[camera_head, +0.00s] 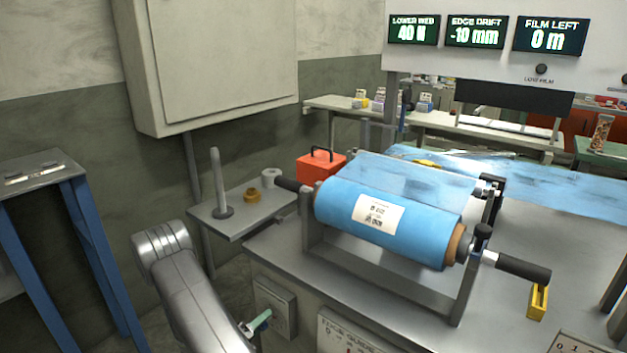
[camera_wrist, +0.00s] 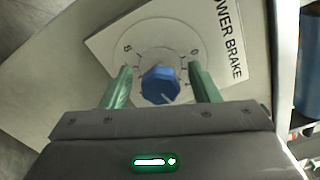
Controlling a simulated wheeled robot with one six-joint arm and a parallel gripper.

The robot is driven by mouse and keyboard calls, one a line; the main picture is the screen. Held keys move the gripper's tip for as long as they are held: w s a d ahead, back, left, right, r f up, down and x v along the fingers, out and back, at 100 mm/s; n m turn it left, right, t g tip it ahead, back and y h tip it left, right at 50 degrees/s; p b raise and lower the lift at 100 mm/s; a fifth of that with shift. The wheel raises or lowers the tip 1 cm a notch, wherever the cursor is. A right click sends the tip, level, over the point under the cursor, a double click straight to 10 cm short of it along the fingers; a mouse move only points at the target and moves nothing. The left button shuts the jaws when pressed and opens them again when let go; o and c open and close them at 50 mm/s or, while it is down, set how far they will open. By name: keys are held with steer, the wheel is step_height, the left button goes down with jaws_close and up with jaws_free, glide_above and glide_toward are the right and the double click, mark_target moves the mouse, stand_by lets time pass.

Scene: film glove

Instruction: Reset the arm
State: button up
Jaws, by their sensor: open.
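My gripper (camera_wrist: 159,68) is open in the wrist view, its two green fingers apart. A blue octagonal knob (camera_wrist: 160,86) sits between the fingers with a visible gap on each side. The knob is on a white dial plate (camera_wrist: 120,40) whose visible lettering reads "OWER BRAKE", its first part cut off. In the head view my arm bends down at the lower left, and one green finger of my gripper (camera_head: 259,321) shows beside a grey box (camera_head: 275,306) on the machine's front. The other finger is hidden or out of frame there.
A blue film roll (camera_head: 390,218) lies in a cradle on the machine bench (camera_head: 275,262). A side shelf (camera_head: 232,224) carries an upright peg (camera_head: 217,180). A blue-legged stand (camera_head: 90,230) is at the left. Displays read 40 N, -10 mm and film left 0 m (camera_head: 549,36).

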steer(key=m+b, duration=0.2)
steer(key=m, duration=0.2)
steer(key=shift+m+b, duration=0.3)
steer(key=shift+m, duration=0.1)
steer(key=shift+s+r, duration=0.15)
